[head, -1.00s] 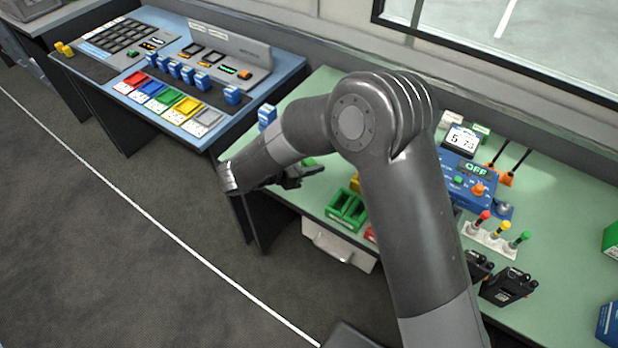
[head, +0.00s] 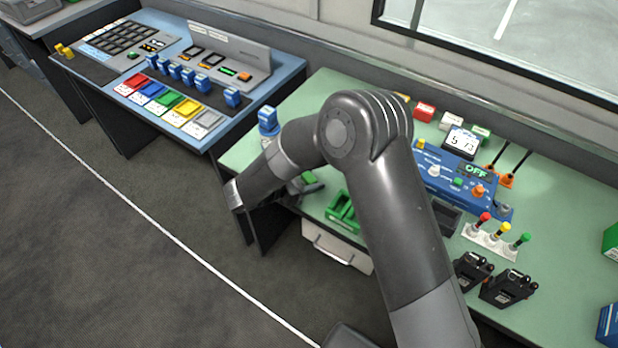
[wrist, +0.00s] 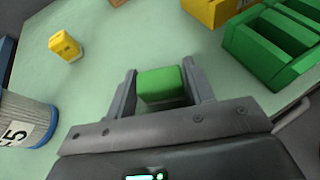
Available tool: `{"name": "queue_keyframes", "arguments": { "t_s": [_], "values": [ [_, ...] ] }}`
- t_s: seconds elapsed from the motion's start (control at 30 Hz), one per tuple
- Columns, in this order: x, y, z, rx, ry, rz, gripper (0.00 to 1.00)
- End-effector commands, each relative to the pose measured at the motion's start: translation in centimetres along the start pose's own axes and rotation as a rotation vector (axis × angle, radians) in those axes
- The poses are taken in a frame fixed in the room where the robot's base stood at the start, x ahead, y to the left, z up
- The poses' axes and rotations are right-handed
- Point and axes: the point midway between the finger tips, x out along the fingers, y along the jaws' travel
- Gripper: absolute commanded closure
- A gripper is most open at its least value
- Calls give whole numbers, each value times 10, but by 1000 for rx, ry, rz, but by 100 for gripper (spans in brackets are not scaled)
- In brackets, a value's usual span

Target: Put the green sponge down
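The green sponge (wrist: 160,85) sits between the two fingers of my gripper (wrist: 161,88) in the wrist view, with a finger against each side. My gripper looks shut on it. In the head view my gripper (head: 306,186) is over the front left part of the green table (head: 565,210), and a bit of the sponge (head: 308,177) shows there. My arm hides much around it. I cannot tell whether the sponge's underside touches the table.
A green open bin (head: 342,212) stands right of my gripper; it also shows in the wrist view (wrist: 262,45). A yellow block (wrist: 65,46) and a grey cylinder with a label (wrist: 27,120) stand to the left. Bare tabletop lies beyond the sponge.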

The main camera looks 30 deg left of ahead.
Motion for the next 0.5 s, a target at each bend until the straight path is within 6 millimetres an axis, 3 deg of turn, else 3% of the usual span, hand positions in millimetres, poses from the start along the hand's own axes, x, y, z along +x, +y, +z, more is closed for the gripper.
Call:
{"name": "queue_keyframes", "arguments": {
  "t_s": [0.17,0.5],
  "values": [
    [0,0,0,0,0,0,37],
    [-6,0,2,-1,1,1,37]
  ]
}}
